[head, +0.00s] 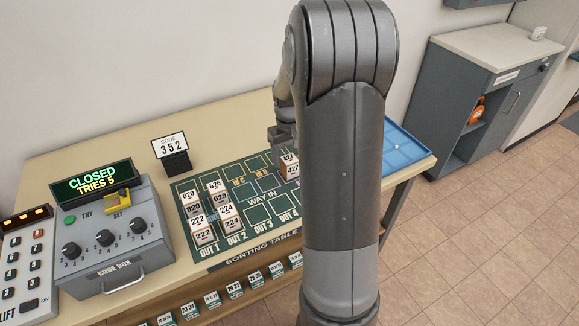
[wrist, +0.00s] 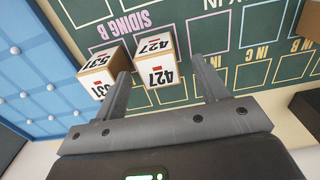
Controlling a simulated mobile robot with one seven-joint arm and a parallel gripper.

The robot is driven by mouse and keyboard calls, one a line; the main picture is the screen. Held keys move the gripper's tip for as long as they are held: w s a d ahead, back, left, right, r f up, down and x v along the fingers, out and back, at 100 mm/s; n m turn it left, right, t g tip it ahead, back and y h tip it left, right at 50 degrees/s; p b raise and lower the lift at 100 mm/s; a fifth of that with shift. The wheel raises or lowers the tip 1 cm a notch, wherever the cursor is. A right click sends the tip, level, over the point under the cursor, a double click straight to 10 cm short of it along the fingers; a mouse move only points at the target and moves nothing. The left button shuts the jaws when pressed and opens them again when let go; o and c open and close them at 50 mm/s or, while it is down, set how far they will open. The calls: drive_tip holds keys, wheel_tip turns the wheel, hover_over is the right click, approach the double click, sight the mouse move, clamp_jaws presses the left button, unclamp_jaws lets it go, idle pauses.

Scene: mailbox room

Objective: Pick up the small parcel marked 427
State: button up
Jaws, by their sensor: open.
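The parcel marked 427 (wrist: 156,66) is a small brown box with white labels. It stands on the green sorting mat near the SIDING B print in the wrist view. It shows in the head view (head: 291,169) just left of my arm. My gripper (wrist: 163,78) is open and empty. Its fingers point toward the parcel, with the parcel's near face between or just ahead of the tips; I cannot tell the exact depth. A second parcel, which looks marked 531 (wrist: 99,71), stands close to its left, beside my left finger.
A blue tray (head: 408,148) lies at the table's right end. My arm hides part of the mat.

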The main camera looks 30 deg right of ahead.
sight(290, 166)
wheel_tip(290, 166, down, 5)
drive_tip(key=shift+f, duration=0.1)
drive_tip(key=shift+c, duration=0.3)
drive_tip(key=c, duration=1)
